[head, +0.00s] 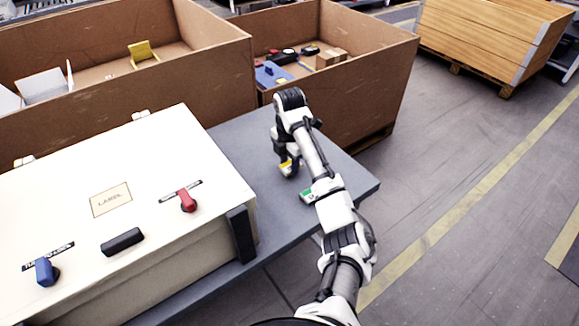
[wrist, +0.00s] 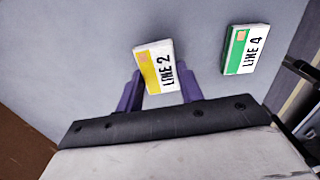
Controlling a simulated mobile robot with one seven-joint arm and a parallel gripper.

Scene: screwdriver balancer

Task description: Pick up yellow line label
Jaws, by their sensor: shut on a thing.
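The yellow line label, a small white block with a yellow band and the text "LINE 2", is in the wrist view (wrist: 163,68), tilted between the purple fingers of my gripper (wrist: 161,90). My gripper is shut on it. In the head view, my gripper (head: 289,169) points down over the right part of the grey table (head: 235,140), with a bit of yellow label (head: 285,164) showing at the fingers. I cannot tell whether the label is touching the table.
A green "LINE 4" label (wrist: 245,50) lies on the table right of my gripper; it also shows in the head view (head: 307,195) beside my arm. A white box (head: 150,160) with knobs fills the table's left. Cardboard bins (head: 345,100) stand behind.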

